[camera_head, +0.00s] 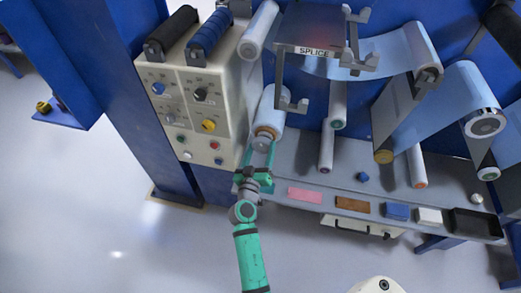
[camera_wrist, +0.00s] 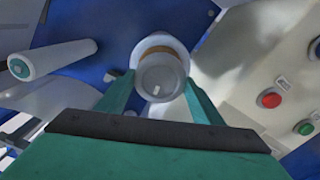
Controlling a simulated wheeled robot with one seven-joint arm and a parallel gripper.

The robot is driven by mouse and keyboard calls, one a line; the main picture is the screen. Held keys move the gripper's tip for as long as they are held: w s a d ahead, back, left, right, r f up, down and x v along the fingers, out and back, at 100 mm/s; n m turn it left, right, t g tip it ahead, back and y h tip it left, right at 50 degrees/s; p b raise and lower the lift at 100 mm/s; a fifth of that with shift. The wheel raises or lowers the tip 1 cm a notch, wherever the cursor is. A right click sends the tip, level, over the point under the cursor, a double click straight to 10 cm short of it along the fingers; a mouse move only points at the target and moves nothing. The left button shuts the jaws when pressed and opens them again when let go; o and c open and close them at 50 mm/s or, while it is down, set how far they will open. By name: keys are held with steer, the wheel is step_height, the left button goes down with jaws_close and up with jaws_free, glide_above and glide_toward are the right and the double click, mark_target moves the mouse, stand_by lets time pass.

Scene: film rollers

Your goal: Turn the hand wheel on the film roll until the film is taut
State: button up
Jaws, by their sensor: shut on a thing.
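The film roll (camera_head: 271,108) is a pale roll on the blue machine wall, just right of the control panel. Its grey hand wheel (camera_head: 262,142), with an orange-brown ring behind it, faces me. In the wrist view the hand wheel (camera_wrist: 160,78) is a round grey knob with a small light mark on its face. My green gripper (camera_head: 262,155) is shut on the hand wheel, one finger on each side of it (camera_wrist: 160,90). Pale blue film (camera_head: 390,50) runs right from the splice plate (camera_head: 310,30) over rollers. Whether film at my roll is taut, I cannot tell.
The control panel (camera_head: 190,110) with knobs and buttons stands close on the left; its red button (camera_wrist: 270,98) shows in the wrist view. A grey shelf below holds a pink block (camera_head: 305,195), a brown block (camera_head: 352,205) and a black tray (camera_head: 477,222). Floor in front is clear.

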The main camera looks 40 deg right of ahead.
steer(key=n, duration=0.4)
steer(key=shift+n, duration=1.7)
steer(key=o, duration=1)
steer(key=shift+o, duration=0.2)
steer(key=shift+f, duration=0.1)
steer(key=v, duration=1.1)
